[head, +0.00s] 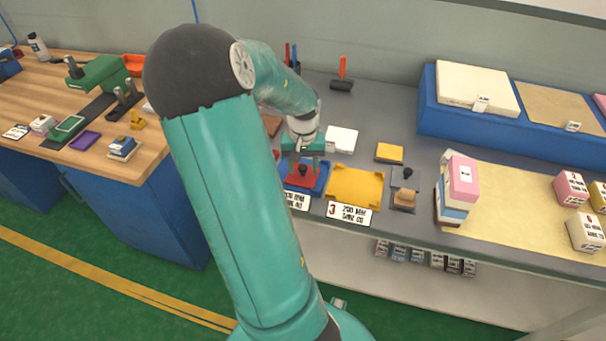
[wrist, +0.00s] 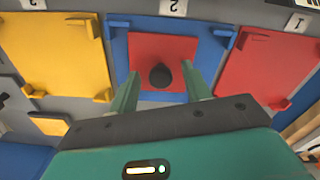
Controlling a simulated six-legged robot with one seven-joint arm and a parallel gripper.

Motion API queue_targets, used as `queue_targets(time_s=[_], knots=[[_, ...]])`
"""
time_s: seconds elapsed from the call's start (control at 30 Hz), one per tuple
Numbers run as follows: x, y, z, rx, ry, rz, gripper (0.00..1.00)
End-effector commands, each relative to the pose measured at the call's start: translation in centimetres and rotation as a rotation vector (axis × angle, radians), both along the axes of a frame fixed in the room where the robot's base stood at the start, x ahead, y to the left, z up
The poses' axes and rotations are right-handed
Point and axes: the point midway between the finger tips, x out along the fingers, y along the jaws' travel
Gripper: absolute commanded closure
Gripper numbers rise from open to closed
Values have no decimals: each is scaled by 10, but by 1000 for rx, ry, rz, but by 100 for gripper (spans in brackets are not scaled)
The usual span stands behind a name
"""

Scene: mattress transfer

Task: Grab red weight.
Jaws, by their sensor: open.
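The red weight is a flat red square block with a round black knob (wrist: 160,75) on top. In the wrist view the red weight (wrist: 147,49) lies on the blue tray (wrist: 118,42). In the head view the red weight (head: 300,181) shows below my gripper (head: 305,167), with the blue tray (head: 321,180) around it. My gripper also shows in the wrist view (wrist: 160,88); its two green fingers are apart, one on each side of the knob. I cannot tell whether the fingertips touch the weight. The weight's near edge is partly hidden by the fingers.
A yellow tray (head: 357,186) lies right of the blue one in the head view. A red tray (wrist: 265,65) lies on its other side in the wrist view. A pink-topped stack (head: 459,180) stands farther right. A blue riser (head: 440,117) is at the back.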

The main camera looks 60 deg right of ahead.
Motion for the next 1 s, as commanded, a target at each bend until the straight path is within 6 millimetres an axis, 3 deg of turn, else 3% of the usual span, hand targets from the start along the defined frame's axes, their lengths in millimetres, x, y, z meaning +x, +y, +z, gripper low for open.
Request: queue_targets(time_s=[0.07,0.3,0.77,1.0], knots=[[0,0,0,0,0,0,54],[0,0,0,0,0,0,100],[1,0,6,-1,-3,1,100],[1,-1,35,-3,-5,1,100]])
